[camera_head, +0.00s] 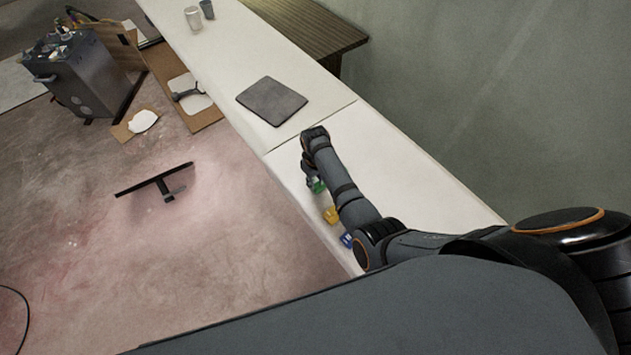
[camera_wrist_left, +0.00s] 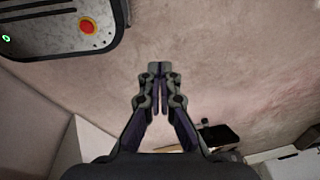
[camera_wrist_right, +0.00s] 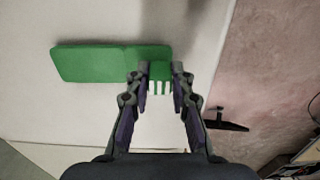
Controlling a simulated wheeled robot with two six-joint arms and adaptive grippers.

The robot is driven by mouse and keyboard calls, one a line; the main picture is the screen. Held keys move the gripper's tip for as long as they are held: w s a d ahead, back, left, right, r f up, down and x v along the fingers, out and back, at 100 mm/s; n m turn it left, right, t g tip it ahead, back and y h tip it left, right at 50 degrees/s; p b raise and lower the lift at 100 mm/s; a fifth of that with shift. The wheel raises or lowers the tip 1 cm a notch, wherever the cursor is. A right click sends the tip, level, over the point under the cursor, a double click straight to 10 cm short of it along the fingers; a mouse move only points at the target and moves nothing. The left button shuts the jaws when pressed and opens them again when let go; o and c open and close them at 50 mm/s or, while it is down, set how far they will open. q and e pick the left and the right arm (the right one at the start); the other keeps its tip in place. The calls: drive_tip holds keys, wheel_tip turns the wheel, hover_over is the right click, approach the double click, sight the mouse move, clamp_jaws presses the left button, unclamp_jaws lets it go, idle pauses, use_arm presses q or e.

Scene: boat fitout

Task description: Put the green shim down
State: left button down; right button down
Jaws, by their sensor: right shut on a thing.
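The green shim (camera_wrist_right: 95,64) is a flat green piece with several narrow teeth at one end. In the head view a small part of the shim (camera_head: 318,187) shows beside my right gripper (camera_head: 312,180), near the counter's front edge. I cannot tell whether the shim touches the counter. My left gripper (camera_wrist_left: 160,70) is shut and empty above the floor; it is outside the head view.
The white counter (camera_head: 240,60) runs from back to front. A yellow thing (camera_head: 330,214) and a blue thing (camera_head: 346,240) are close to the right arm. A dark grey mat (camera_head: 272,101) lies further back, with clear counter around it. Two cups (camera_head: 193,18) (camera_head: 207,9) stand beyond.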

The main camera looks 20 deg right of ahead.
drive_tip(key=c, duration=1.2)
unclamp_jaws()
drive_tip(key=shift+f, duration=0.2)
drive_tip(key=shift+r, duration=0.2)
use_arm(q)
wheel_tip(320, 180, up, 13)
drive_tip(key=s+p, duration=0.2)
drive_tip(key=p, duration=1.1)
use_arm(e)
wheel_tip(320, 180, up, 12)
use_arm(q)
drive_tip(key=shift+s+f, duration=0.1)
